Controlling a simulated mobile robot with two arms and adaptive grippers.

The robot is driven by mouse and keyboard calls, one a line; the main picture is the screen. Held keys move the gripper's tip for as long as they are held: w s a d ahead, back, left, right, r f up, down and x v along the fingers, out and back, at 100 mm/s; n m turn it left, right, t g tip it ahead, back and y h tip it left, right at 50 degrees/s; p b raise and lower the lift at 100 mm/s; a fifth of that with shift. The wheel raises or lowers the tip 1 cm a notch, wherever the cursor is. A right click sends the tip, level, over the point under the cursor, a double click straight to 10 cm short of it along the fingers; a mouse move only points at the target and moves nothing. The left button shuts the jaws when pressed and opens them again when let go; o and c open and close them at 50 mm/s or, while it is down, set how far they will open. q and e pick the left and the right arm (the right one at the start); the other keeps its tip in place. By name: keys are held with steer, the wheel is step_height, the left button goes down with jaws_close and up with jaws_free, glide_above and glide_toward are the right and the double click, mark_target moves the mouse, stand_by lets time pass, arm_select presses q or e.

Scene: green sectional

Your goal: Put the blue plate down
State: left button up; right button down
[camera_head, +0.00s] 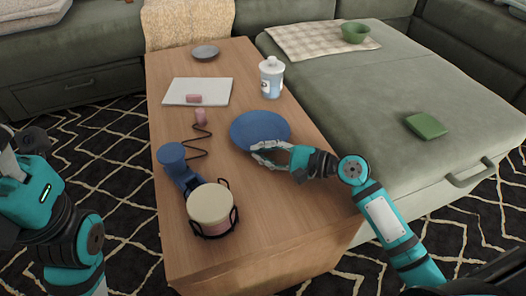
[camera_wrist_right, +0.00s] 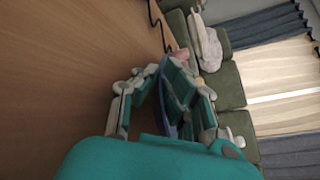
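The blue plate (camera_head: 258,126) is over the right-middle part of the wooden table (camera_head: 275,215). My right gripper (camera_head: 268,153) is at its near edge, with the fingers closed on the rim. The wrist view shows the plate (camera_wrist_right: 163,98) edge-on between the two fingers (camera_wrist_right: 160,76), with the table surface off to the left. I cannot tell for sure whether its underside touches the table. My left arm is at the lower left of the head view, and its gripper fingers cannot be made out.
The right-front tabletop is bare. A green sofa (camera_head: 400,95) borders the table.

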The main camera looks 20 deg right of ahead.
steer(key=shift+s+a+f, duration=0.1)
steer(key=shift+s+f, duration=0.1)
steer(key=shift+f, duration=0.75)
steer(key=c, duration=1.4)
jaws_free()
steer(key=shift+s, duration=0.1)
steer(key=v, duration=0.2)
steer(key=r+v, duration=0.1)
steer(key=v, duration=0.5)
steer(key=shift+w+d+r, duration=0.2)
steer(key=shift+w+d, duration=0.05)
